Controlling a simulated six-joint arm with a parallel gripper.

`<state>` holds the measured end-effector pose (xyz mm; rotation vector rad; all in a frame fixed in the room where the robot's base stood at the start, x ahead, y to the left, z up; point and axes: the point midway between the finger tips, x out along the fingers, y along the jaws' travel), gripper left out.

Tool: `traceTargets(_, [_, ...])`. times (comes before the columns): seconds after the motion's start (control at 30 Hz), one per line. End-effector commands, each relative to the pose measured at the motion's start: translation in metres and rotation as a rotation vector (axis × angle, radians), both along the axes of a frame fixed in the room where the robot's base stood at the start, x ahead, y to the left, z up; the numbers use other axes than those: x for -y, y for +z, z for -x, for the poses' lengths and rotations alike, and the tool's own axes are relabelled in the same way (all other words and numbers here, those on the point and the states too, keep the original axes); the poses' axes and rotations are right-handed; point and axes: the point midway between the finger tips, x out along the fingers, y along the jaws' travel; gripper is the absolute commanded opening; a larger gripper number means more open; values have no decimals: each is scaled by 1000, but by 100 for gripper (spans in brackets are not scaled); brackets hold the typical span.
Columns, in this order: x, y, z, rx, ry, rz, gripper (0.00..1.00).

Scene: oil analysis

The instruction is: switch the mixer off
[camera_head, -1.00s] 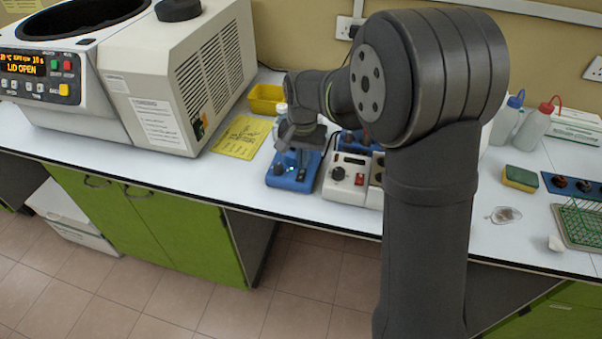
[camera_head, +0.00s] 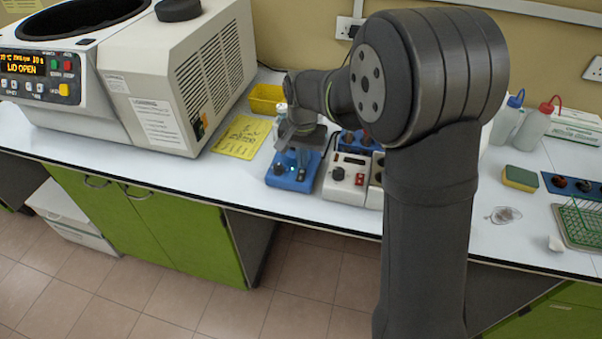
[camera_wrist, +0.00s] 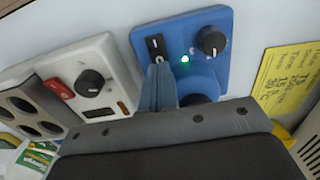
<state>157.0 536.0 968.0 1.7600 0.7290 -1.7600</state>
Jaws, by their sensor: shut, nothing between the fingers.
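The blue mixer (camera_head: 281,181) stands on the bench below my gripper. The mixer's blue panel (camera_wrist: 211,70) in the wrist view carries a black rocker switch (camera_wrist: 156,45), a lit green light (camera_wrist: 185,59) and a black knob (camera_wrist: 211,40). My gripper (camera_wrist: 158,72) is shut and empty, with its fingertips just beside the lower end of the rocker. Whether they touch it I cannot tell. In the head view my gripper (camera_head: 301,157) is over the mixer, and the switch is too small to make out.
A white device (camera_head: 347,180) with a red switch (camera_wrist: 59,88) and a knob stands close beside the mixer. A yellow note (camera_head: 241,137) lies on the other side. A yellow tray (camera_head: 265,99) is behind, and a large centrifuge (camera_head: 150,80) stands at left.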

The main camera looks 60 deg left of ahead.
Motion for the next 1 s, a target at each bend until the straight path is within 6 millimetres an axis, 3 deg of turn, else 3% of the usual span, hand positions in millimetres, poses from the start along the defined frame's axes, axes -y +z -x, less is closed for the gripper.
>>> traceTargets(1.0, [0,-13,0,0,0,0,0])
